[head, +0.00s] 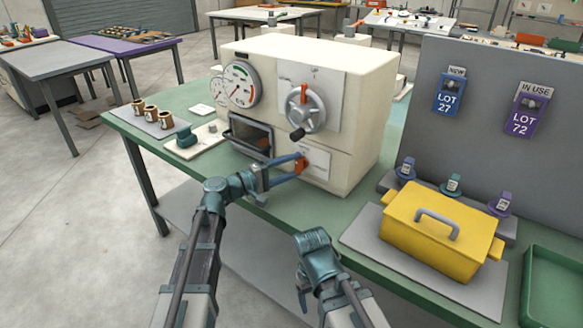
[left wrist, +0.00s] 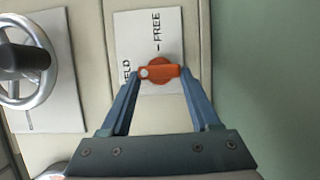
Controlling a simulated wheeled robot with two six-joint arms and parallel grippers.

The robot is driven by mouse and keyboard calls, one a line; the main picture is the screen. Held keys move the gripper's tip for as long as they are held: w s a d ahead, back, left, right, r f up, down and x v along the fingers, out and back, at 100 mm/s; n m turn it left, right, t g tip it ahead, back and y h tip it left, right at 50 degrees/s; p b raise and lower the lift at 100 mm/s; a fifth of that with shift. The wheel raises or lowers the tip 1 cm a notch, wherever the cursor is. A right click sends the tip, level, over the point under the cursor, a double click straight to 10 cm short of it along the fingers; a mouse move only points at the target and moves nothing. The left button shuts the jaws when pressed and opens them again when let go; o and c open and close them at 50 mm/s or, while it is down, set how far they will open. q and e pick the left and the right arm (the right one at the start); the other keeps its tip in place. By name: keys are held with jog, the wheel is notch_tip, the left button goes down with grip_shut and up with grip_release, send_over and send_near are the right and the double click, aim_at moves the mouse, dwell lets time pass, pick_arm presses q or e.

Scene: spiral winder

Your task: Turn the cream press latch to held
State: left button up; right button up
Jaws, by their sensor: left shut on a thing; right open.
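The cream press (head: 350,130) stands on the green bench. Its orange latch (head: 301,164) sits on a white plate low on the front; it also shows in the left wrist view (left wrist: 160,72). There the handle lies crosswise, its white-dotted end toward the partly hidden HELD word (left wrist: 125,73). The FREE word (left wrist: 157,32) is above the latch. My left gripper (head: 300,166) is shut on the latch, one finger at each end of the handle. My right gripper (head: 303,290) is open and apart from the press, in front of the bench edge.
A handwheel (head: 304,107) with a dark knob is above the latch, and a gauge (head: 240,84) is at its upper left. A yellow lidded box (head: 430,240) on a grey mat stands to the right. A green tray (head: 545,255) is at the far right.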

pick_arm(q)
jog(key=shift+s, duration=0.1)
jog(key=o, duration=1.4)
jog(key=shift+c, duration=0.2)
jog(key=shift+a, duration=0.15)
jog(key=v, duration=1.3)
jog(key=shift+a, duration=0.3)
jog(key=shift+s+f, duration=0.1)
jog(key=x, duration=1.4)
jog(key=shift+s, duration=0.1)
